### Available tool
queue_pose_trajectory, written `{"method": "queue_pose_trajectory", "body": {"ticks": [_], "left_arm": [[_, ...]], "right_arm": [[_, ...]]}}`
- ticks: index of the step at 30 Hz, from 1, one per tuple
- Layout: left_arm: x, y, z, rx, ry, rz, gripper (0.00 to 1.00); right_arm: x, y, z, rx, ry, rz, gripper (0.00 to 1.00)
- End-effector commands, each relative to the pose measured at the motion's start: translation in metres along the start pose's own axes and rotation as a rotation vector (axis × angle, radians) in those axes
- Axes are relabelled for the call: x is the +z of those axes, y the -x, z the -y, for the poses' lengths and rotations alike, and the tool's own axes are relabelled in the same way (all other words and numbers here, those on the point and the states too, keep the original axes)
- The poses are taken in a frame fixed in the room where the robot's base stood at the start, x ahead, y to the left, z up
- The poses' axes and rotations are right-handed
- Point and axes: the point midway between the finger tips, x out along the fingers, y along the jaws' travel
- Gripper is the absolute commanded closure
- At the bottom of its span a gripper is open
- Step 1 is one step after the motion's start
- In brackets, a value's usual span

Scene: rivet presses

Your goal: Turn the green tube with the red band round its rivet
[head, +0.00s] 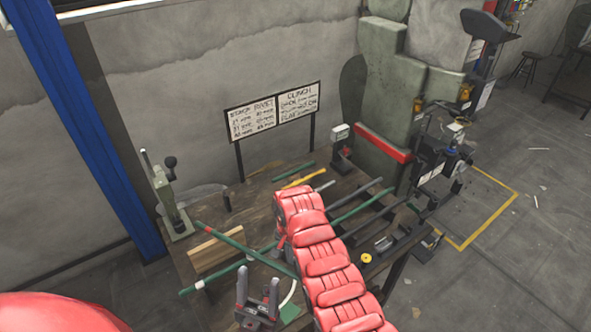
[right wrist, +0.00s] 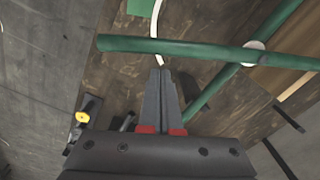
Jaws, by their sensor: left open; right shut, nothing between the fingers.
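Two green tubes cross on the wooden table; one (head: 215,279) runs up to the right and the other (head: 222,235) down to the right. In the right wrist view one tube (right wrist: 170,46) lies across the picture and the other (right wrist: 215,97) slants across it, with a pale round rivet spot (right wrist: 255,46) at the crossing. My left gripper (head: 257,284) is open and empty at the table's front.
A lever press (head: 168,200) stands at the left table corner. A sign board (head: 272,110) stands behind. A wooden block (head: 217,250) lies near the crossed tubes.

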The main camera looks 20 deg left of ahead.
Motion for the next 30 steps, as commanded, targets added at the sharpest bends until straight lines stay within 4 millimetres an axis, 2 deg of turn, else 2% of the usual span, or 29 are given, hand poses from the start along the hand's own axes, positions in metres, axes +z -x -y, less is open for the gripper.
{"method": "queue_pose_trajectory", "body": {"ticks": [14, 24, 30], "left_arm": [[0.000, -0.001, 0.000, 0.000, 0.000, 0.000, 0.42], [-0.004, -0.022, 0.001, 0.000, 0.000, 0.000, 0.42], [-0.004, -0.026, 0.001, 0.000, 0.000, 0.000, 0.42]], "right_arm": [[0.001, 0.001, 0.000, 0.000, -0.003, 0.000, 1.00], [0.015, 0.003, -0.003, 0.001, -0.115, 0.000, 1.00], [0.022, 0.000, -0.005, 0.004, -0.171, 0.003, 1.00]]}}
